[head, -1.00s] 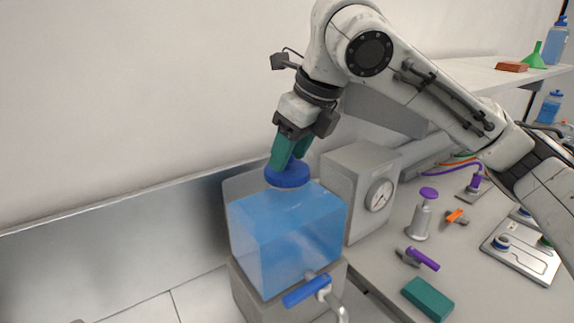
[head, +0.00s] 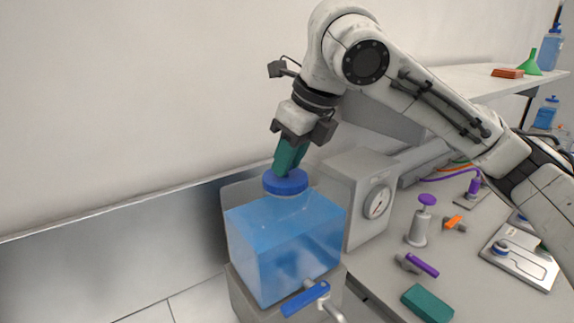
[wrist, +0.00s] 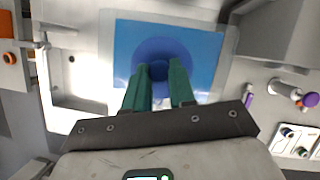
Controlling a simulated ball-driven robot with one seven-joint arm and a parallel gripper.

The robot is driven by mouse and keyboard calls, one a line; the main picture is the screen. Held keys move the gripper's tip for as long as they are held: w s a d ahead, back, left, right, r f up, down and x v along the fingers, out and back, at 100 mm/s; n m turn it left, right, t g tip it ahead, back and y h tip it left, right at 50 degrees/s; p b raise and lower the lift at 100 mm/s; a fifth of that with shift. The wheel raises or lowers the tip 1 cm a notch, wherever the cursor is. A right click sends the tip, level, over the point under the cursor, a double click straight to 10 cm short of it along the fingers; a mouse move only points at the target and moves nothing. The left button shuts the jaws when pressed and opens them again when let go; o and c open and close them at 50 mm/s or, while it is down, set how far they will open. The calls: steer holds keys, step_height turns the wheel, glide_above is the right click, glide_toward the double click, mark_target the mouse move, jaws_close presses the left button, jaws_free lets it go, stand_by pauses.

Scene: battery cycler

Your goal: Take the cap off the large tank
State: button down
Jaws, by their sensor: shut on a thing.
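The large tank (head: 285,245) is a translucent blue block standing on a grey base. Its round blue cap (head: 285,184) sits on top, at the tank's neck. My gripper (head: 284,172) points down at the cap with its green fingers. In the wrist view, the fingers (wrist: 160,75) are shut on the small raised knob in the middle of the cap (wrist: 165,50). The cap looks level and seated on the tank; whether there is a gap beneath it cannot be told.
A blue-handled valve (head: 306,299) sticks out at the tank's front. A grey box with a round gauge (head: 377,202) stands close on the right. The bench beyond holds a purple-topped cylinder (head: 419,226) and a teal block (head: 427,303). A shelf (head: 450,85) is above.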

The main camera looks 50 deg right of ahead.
steer(key=shift+r, duration=0.15)
steer(key=shift+r, duration=0.25)
step_height(320, 180, up, 2)
steer(key=shift+r+b, duration=0.2)
steer(key=shift+b, duration=0.25)
steer(key=s+a+r+p, duration=0.2)
steer(key=s+r+p, duration=0.1)
steer(key=s+r, duration=1.1)
